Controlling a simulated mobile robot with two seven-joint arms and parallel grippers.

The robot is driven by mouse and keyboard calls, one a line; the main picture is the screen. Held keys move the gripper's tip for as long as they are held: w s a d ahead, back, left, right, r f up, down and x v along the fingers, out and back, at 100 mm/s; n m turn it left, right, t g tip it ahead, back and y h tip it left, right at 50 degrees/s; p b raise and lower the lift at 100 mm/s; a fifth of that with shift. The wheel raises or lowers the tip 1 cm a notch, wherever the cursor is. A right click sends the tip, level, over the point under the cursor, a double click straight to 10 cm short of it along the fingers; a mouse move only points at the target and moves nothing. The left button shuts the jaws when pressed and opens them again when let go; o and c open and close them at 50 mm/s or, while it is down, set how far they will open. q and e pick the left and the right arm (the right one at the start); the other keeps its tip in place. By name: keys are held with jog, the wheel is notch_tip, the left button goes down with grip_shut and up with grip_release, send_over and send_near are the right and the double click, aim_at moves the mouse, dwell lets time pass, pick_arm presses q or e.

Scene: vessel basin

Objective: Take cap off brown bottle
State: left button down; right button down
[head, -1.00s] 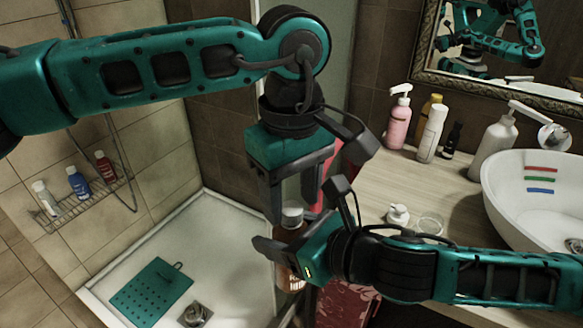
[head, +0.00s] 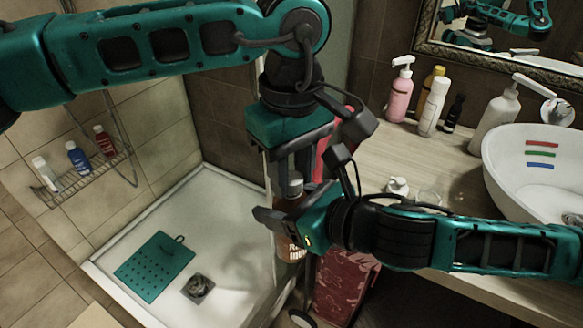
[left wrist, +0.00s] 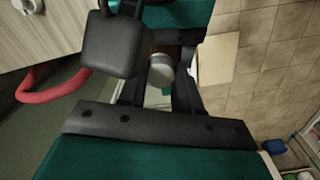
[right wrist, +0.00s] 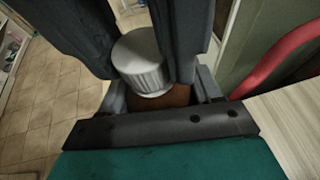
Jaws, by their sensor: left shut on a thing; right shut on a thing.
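The brown bottle (head: 292,249) stands upright in my right gripper (head: 284,214), whose jaws are shut around its upper body. Its pale grey-white cap (head: 294,187) is on top. My left gripper (head: 293,176) points down from above, its fingers closed on the cap. In the left wrist view the cap (left wrist: 160,71) shows between the left fingers. In the right wrist view the cap (right wrist: 139,62) sits between the dark left fingers, with a strip of brown bottle (right wrist: 176,95) below it. The bottle's middle is partly hidden by my right gripper.
The wooden counter (head: 398,168) at right holds a pink pump bottle (head: 399,94), other bottles and a white basin (head: 545,170). A shower tray (head: 215,225) with a teal mat (head: 155,266) lies at left.

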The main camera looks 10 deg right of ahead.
pick_arm(q)
jog(key=n, duration=0.6)
jog(key=shift+n, duration=0.3)
jog(key=n, duration=0.7)
jog(key=c, duration=0.8)
grip_release()
jog(key=shift+r, duration=0.15)
